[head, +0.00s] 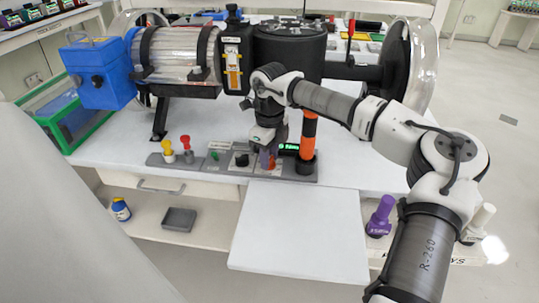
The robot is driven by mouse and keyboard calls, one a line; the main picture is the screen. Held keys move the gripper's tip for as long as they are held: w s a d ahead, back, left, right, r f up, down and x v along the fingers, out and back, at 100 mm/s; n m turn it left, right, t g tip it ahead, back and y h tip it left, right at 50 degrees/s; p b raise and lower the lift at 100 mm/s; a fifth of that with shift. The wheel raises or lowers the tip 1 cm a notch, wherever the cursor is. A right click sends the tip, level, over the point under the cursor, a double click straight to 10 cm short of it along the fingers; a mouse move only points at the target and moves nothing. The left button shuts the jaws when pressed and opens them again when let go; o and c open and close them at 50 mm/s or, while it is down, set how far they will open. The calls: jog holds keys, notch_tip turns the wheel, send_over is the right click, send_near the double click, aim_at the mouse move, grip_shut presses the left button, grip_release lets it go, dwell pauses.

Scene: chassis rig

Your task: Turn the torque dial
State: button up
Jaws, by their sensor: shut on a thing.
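The grey control panel (210,170) lies along the front of the white table. My gripper (267,159) points down at its right half and is shut on a small control there, just left of a lit green display (288,147). My gripper hides most of this control, and I cannot read its label, so I cannot confirm that it is the torque dial. A black knob (241,159) sits on the panel just left of my gripper, apart from it.
An orange and black upright handle (308,140) stands close right of my gripper. Yellow (167,147) and red (186,145) knobs stand at the panel's left. The large chassis rig (290,42) is behind. A white board (300,225) juts out in front, clear on top.

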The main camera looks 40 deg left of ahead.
jog(key=shift+w, duration=0.1)
dwell(0.3)
jog(key=o, duration=1)
notch_tip(320, 180, up, 14)
jog(key=shift+f, duration=0.1)
dwell(0.3)
